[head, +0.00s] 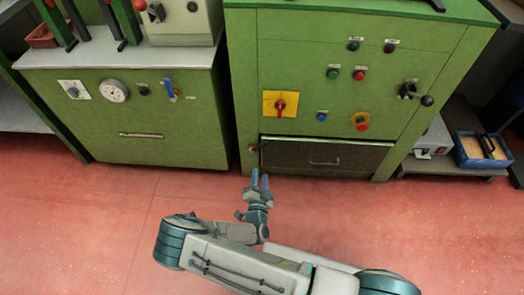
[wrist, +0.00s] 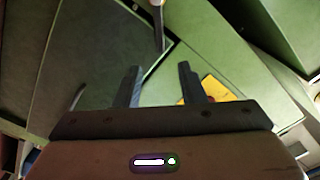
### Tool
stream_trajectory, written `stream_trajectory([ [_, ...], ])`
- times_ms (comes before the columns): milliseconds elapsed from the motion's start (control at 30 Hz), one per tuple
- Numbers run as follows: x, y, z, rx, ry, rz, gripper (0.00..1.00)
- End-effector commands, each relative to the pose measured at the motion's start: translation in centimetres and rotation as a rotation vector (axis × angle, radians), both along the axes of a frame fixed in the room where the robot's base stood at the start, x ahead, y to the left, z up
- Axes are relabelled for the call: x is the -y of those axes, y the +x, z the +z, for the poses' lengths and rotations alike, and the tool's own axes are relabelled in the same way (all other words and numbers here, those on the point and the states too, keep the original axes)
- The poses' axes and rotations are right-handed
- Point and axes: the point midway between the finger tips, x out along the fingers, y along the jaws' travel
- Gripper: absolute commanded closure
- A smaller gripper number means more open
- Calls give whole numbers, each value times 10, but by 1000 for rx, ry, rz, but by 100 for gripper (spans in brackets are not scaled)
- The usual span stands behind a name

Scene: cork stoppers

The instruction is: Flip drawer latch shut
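The drawer (head: 335,157) has a dark front with a pale bar handle and sits low in the green machine cabinet. A small latch (head: 256,147) is at its upper left corner, too small in the head view to tell its position. In the wrist view, a slim lever that looks like the latch (wrist: 158,27) stands beyond the fingertips, roughly between them in the picture. My gripper (head: 260,179) is in front of the cabinet, below the latch in the head view. Its two fingers, also in the wrist view (wrist: 160,85), are apart with nothing between them.
The cabinet front carries a yellow plate with a red switch (head: 280,105), several push buttons and a black-knobbed lever (head: 415,93). A second green cabinet (head: 130,115) stands left. A blue tray (head: 482,150) is on a low shelf at right. The red floor is clear.

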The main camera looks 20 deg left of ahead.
Motion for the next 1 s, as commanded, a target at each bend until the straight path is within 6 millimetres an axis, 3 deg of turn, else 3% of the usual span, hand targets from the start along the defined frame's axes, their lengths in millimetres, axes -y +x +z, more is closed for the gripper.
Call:
stream_trajectory([
  [500, -22, 100, -2, 1, 5, -6, 64],
  [700, -28, 119, -1, 0, 6, -5, 64],
  [1000, -28, 123, 1, 0, 4, -4, 64],
])
